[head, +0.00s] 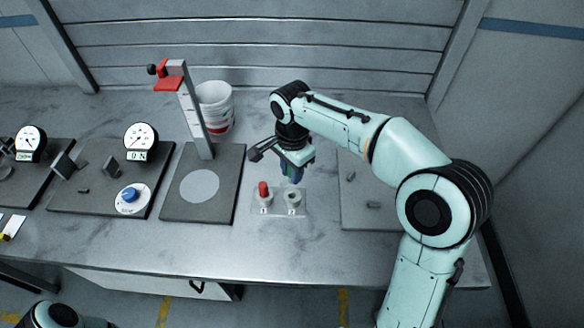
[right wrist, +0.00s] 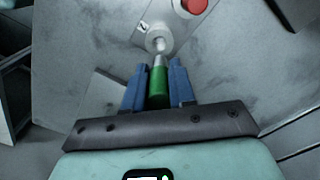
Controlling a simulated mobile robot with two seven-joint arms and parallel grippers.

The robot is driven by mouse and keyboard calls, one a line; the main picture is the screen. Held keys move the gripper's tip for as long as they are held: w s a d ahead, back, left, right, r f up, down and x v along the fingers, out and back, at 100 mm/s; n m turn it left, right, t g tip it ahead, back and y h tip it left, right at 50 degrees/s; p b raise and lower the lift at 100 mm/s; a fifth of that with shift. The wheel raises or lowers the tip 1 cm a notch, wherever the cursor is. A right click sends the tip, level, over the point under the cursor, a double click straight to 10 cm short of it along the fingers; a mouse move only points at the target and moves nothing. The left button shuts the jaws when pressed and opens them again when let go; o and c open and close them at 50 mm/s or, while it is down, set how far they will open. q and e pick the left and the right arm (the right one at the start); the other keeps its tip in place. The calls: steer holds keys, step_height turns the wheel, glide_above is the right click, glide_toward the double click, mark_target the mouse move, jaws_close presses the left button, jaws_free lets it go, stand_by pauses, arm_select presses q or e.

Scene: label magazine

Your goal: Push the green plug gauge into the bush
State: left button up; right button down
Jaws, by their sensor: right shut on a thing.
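My right gripper (head: 291,173) is shut on the green plug gauge, just behind and above the right-hand bush (head: 293,197) on a small pale plate (head: 278,211). In the right wrist view, the blue fingers (right wrist: 158,88) grip the sides of the gauge's green handle (right wrist: 158,92). Its silver end points at the bush (right wrist: 160,40); I cannot tell whether the tip has entered the hole. A red plug gauge (head: 263,188) stands upright at the left-hand bush; it also shows in the right wrist view (right wrist: 195,5). My left gripper is out of view.
Left of the plate is a dark base (head: 226,206) with a grey disc and an upright post (head: 198,125) with a red top. A white bucket (head: 215,105) stands behind. Dial gauges (head: 140,137) are farther left. A grey mat (head: 358,212) lies to the right.

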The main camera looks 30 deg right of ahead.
steer(key=b, duration=0.2)
glide_above(292, 189)
steer(key=s+a, duration=0.1)
steer(key=s, duration=0.1)
steer(key=shift+f, duration=2.45)
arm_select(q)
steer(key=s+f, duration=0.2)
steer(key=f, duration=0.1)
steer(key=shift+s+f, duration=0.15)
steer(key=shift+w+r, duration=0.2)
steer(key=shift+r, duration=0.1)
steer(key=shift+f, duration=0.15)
arm_select(e)
steer(key=shift+f, duration=0.2)
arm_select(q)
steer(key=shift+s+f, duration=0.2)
arm_select(e)
steer(key=shift+f, duration=0.3)
arm_select(q)
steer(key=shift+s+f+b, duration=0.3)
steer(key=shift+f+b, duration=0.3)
steer(key=shift+b, duration=0.15)
arm_select(e)
steer(key=shift+f, duration=0.95)
steer(key=c, duration=0.8)
jaws_free()
steer(key=shift+c, duration=0.2)
